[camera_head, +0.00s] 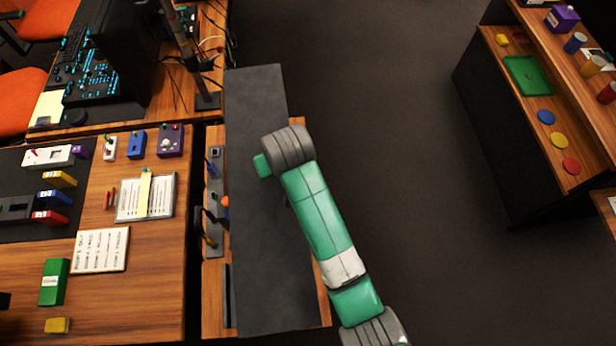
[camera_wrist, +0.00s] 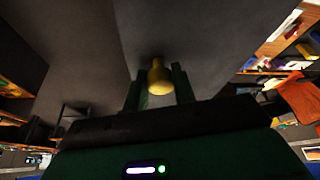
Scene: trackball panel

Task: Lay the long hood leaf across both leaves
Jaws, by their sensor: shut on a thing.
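The long hood leaf, a long dark grey slab (camera_head: 255,110), runs lengthwise over the narrow wooden console (camera_head: 213,318) and hides most of it. I cannot tell whether it rests or hovers. The two leaves under it are hidden; a dark strip (camera_head: 227,300) at its lower left may be one's edge. An orange ball (camera_head: 225,201) peeks out at its left edge. My gripper (camera_wrist: 160,80) is shut on a yellow knob (camera_wrist: 159,76) in the wrist view, with a green finger on each side. In the head view my arm hides the fingers and knob.
A wooden desk with a notebook (camera_head: 130,205) and several small coloured boxes stands left. A dark lamp stand (camera_head: 207,100) rises close to the slab's upper left end. Open dark floor (camera_head: 400,120) lies right, with a shelf unit (camera_head: 510,120) beyond.

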